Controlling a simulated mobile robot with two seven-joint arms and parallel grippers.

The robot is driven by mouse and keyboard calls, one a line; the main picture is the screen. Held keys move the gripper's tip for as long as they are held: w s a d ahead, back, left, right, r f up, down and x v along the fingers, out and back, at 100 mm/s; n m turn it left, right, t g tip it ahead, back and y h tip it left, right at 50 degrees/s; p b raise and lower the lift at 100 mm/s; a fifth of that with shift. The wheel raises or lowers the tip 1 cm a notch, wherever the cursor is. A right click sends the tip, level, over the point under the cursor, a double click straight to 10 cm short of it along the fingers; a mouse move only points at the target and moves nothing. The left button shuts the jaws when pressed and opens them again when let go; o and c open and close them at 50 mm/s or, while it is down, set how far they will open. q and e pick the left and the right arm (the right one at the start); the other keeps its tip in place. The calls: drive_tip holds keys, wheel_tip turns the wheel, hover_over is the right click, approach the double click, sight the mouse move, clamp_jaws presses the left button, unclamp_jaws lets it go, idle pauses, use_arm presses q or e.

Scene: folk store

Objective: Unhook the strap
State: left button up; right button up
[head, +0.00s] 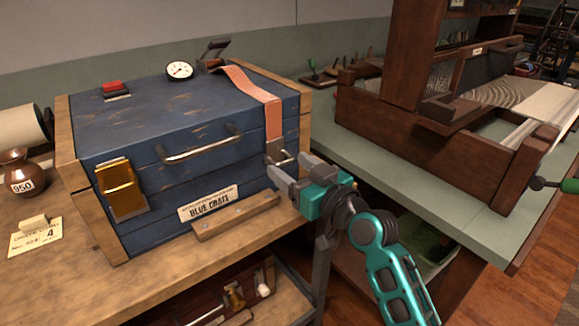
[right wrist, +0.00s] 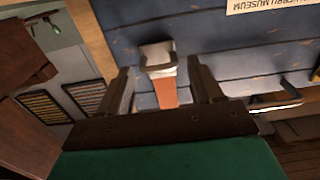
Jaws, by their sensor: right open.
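The blue crate (head: 190,165) stands on the wooden bench. An orange-brown strap (head: 258,92) runs over its lid and down the front right side to a metal buckle (head: 280,158). My right gripper (head: 292,172) is open in front of the crate's right front, close to the buckle. In the right wrist view the strap (right wrist: 166,92) and its metal buckle (right wrist: 158,60) lie between and beyond the open fingers. I cannot tell whether a finger touches the buckle. My left gripper is in neither view.
The crate has a front bar handle (head: 202,145), a brass plate (head: 121,188) and a wooden ledge (head: 235,215). A dial (head: 179,70) and a red block (head: 112,87) sit on the lid. A wooden loom-like frame (head: 430,145) stands on the green table at right. A brown jar (head: 24,175) stands at left.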

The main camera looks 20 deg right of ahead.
drive_tip(key=shift+w+a, duration=0.2)
drive_tip(key=shift+w, duration=0.45)
drive_tip(key=shift+c, duration=0.5)
clamp_jaws()
